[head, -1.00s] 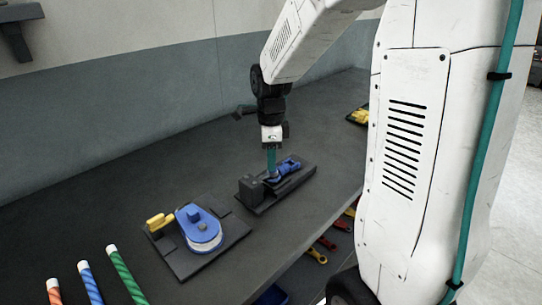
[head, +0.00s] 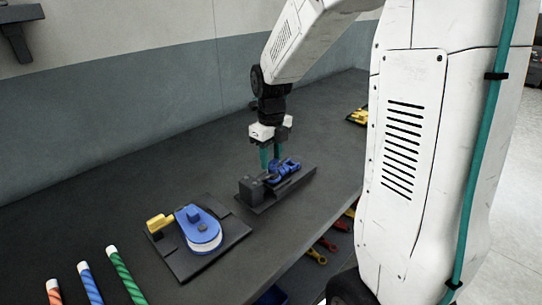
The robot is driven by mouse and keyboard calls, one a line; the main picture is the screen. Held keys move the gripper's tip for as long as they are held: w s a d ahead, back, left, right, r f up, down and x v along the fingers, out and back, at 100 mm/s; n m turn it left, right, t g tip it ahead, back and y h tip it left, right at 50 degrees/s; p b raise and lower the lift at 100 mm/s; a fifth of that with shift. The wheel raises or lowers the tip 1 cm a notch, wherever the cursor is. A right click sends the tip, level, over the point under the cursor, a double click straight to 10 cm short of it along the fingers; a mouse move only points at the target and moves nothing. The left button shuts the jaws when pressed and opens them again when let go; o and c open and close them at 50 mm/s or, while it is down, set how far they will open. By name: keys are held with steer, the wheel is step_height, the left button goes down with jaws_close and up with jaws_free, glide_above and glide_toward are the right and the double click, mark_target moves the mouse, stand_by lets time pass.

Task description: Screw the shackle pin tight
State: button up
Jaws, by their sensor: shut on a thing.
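A blue shackle (head: 289,166) lies on a dark fixture plate with a grey block (head: 251,189) at its left end. My gripper (head: 271,168) points straight down over the left part of the shackle, with its two teal fingers side by side. The fingers are shut on the shackle pin, beside the grey block. The pin is mostly hidden between the fingertips and too small to make out its thread or how far in it sits.
A blue and white pulley block (head: 205,232) with a yellow part (head: 159,222) sits on another dark plate, front left. Striped rope pieces (head: 121,272) lie at the lower left. A yellow item (head: 358,117) is at the back right. The bench between is clear.

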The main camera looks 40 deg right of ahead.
steer(key=shift+w+r+m, duration=0.1)
steer(key=shift+r+m, duration=0.05)
steer(key=shift+m, duration=0.15)
stand_by(0.4)
steer(key=o, duration=1)
step_height(320, 180, up, 8)
